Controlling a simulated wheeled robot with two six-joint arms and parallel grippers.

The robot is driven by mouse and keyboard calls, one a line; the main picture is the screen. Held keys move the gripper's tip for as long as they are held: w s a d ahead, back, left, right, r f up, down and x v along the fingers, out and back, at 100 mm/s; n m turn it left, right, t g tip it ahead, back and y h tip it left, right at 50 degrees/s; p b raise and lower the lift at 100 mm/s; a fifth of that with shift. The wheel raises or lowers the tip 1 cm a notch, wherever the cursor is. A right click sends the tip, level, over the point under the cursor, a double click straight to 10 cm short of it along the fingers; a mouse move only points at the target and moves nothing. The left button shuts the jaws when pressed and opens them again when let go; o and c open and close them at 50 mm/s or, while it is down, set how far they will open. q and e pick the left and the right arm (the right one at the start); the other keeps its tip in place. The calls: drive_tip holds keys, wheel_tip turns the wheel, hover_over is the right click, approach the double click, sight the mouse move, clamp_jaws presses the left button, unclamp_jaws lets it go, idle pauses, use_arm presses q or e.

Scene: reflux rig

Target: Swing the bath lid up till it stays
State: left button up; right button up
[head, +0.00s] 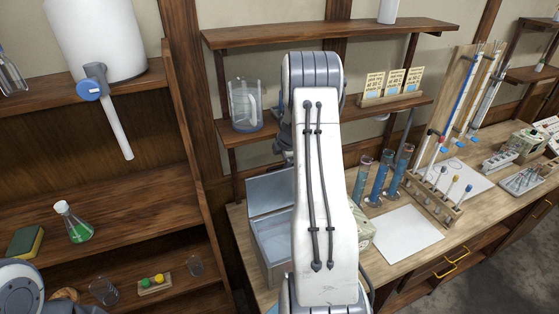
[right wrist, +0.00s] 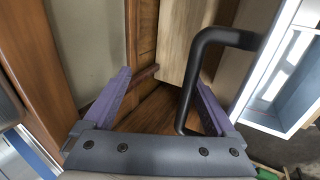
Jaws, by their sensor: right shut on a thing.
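The bath (head: 275,243) is a pale grey open box on the bench in the head view, partly hidden behind my right arm. Its lid (head: 268,192) is raised and stands up steeply at the back of the opening. In the right wrist view, the bath or lid (right wrist: 290,75) shows as a pale, bright-edged body at the right. My left gripper is out of view.
Blue-filled cylinders (head: 379,178), a test-tube rack (head: 433,197) and a white sheet (head: 405,233) lie right of the bath. A shelf (head: 345,125) with a glass beaker (head: 244,106) hangs behind. A side shelf unit (head: 188,150) stands close at the left.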

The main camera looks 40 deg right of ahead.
drive_tip(key=w+d+v, duration=0.1)
drive_tip(key=v, duration=0.5)
drive_tip(key=shift+a+r, duration=0.25)
drive_tip(key=shift+r, duration=0.25)
drive_tip(key=shift+s+f, duration=0.1)
drive_tip(key=shift+s, duration=0.05)
